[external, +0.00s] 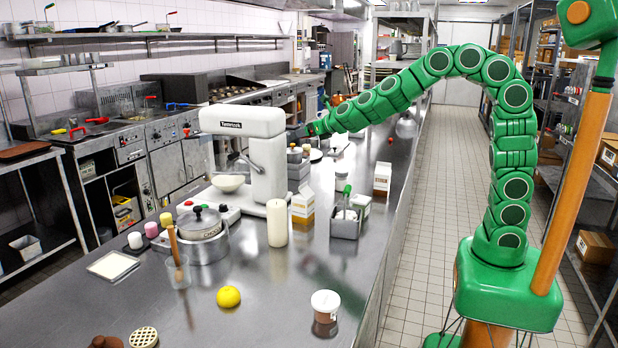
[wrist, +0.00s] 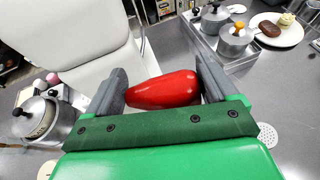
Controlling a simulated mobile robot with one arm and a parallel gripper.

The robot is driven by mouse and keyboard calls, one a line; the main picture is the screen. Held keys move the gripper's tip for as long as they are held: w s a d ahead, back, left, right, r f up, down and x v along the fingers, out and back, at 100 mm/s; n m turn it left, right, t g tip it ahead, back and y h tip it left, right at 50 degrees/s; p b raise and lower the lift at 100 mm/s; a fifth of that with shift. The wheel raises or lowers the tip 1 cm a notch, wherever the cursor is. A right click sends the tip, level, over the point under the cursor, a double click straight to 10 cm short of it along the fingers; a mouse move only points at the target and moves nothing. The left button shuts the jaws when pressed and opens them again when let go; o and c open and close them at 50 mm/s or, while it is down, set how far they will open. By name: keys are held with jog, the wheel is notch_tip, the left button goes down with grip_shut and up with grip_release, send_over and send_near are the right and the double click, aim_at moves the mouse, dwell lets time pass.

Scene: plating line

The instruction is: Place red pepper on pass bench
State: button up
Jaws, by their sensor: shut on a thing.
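The glossy red pepper (wrist: 165,90) lies crosswise between the two grey fingers of my gripper (wrist: 162,88) in the wrist view. My gripper is shut on it and holds it above the steel surface. In the external view my gripper (external: 299,131) is at the end of my green arm, just right of the white mixer's head, and I cannot make out the pepper there. A long steel bench (external: 270,322) runs from the front into the distance below my arm. Its bare steel also shows in the wrist view (wrist: 285,85). I cannot tell whether it is the pass bench.
The white stand mixer (external: 244,122) stands close to the left of my gripper. A lidded pot (external: 200,226), a pale candle (external: 277,224), cartons (external: 382,179) and a utensil holder (external: 345,225) stand on the bench. A lemon (external: 229,297) lies nearer, with bare steel around it.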

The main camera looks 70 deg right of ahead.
jog(key=shift+d+f+y, duration=0.5)
jog(key=shift+d+f, duration=0.6)
jog(key=shift+d, duration=1.55)
notch_tip(320, 180, up, 6)
jog(key=n+y, duration=0.7)
send_over(359, 179)
jog(key=shift+g, duration=0.3)
notch_tip(359, 179, down, 30)
jog(key=shift+a+r, duration=0.15)
jog(key=shift+r, duration=0.05)
jog(key=shift+f, duration=0.15)
jog(key=o, duration=0.8)
jog(key=shift+y, duration=0.3)
